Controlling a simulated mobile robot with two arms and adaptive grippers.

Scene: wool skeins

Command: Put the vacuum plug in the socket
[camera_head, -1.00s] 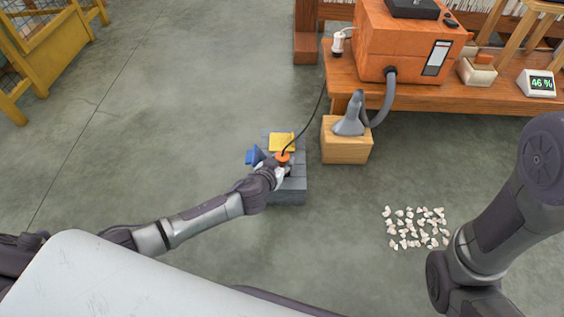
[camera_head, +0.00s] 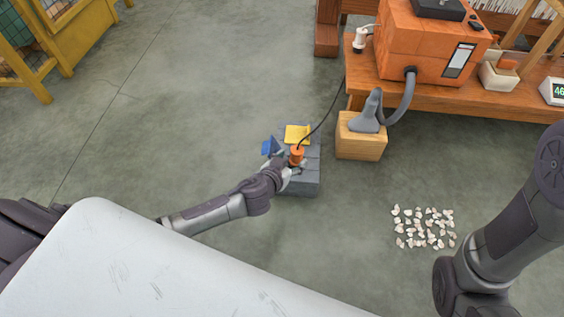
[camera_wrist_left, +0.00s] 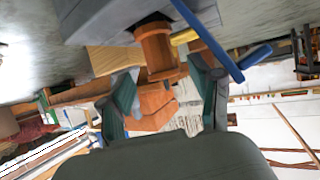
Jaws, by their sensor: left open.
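The orange plug (camera_head: 297,155) stands at the grey socket block (camera_head: 303,184), its black cord (camera_head: 325,122) running up toward the vacuum (camera_head: 430,42). In the left wrist view the plug (camera_wrist_left: 157,52) meets a dark opening in the block (camera_wrist_left: 95,20); how deep it sits is hidden. A yellow flap (camera_head: 297,133) and a blue flap (camera_head: 269,146) stand out from the block. My left gripper (camera_head: 291,171) is open close to the plug, its fingers (camera_wrist_left: 163,72) apart on either side in the wrist view. My right gripper is out of view; only its arm shows at right.
The orange vacuum stands on a wooden bench (camera_head: 450,97). Its grey nozzle (camera_head: 369,112) rests on a wooden box (camera_head: 361,145) right of the block. Pale scraps (camera_head: 424,228) lie on the floor. A yellow frame (camera_head: 75,45) stands far left. Floor left of the block is clear.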

